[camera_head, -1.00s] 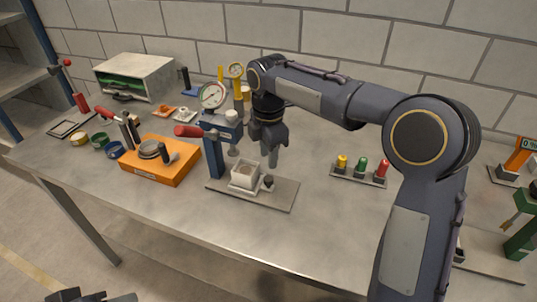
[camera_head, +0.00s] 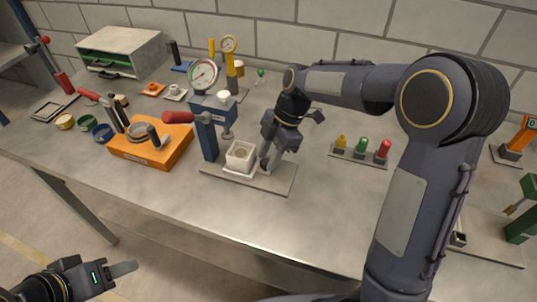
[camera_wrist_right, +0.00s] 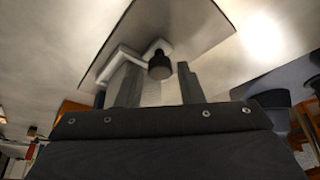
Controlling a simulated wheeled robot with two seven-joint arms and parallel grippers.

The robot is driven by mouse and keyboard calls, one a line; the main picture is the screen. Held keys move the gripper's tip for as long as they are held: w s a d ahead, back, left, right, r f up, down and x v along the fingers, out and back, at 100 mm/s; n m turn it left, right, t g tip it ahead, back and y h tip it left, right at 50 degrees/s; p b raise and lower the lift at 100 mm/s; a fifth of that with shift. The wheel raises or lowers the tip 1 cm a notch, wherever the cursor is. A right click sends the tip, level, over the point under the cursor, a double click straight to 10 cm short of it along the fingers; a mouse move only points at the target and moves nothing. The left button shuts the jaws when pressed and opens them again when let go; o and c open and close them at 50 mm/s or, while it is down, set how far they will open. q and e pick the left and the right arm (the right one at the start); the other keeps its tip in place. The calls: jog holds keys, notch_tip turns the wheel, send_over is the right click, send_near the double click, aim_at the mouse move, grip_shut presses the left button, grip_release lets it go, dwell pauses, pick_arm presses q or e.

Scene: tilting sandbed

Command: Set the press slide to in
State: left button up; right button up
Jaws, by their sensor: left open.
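The press has a blue column (camera_head: 208,140) with a red-handled lever, standing on a grey base plate (camera_head: 265,184). Its slide, a white square holder (camera_head: 240,157) with sandy content, sits on the plate, right of the column and roughly below the press head (camera_head: 224,118). The slide's dark knob (camera_wrist_right: 159,66) shows in the right wrist view between the two fingers of my right gripper (camera_wrist_right: 157,82), with gaps on both sides. In the head view this gripper (camera_head: 268,160) is low beside the holder and hides the knob. My left gripper (camera_head: 122,268) is empty, below the table's front edge.
An orange block (camera_head: 150,145) with a round pan stands left of the press. A dial gauge (camera_head: 203,75) is behind it. A plate with yellow, green and red buttons (camera_head: 360,154) lies to the right. The front table strip is clear.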

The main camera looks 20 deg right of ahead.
aim_at(253, 155)
jog(key=shift+a+f, duration=0.1)
jog(key=shift+f, duration=0.2)
grip_shut()
jog(key=shift+a, duration=0.1)
jog(key=w+a, duration=0.2)
jog(key=a, duration=0.1)
jog(key=shift+c, duration=0.3)
grip_release()
jog(key=shift+o, duration=0.3)
jog(key=shift+w, duration=0.15)
jog(key=shift+r, duration=0.1)
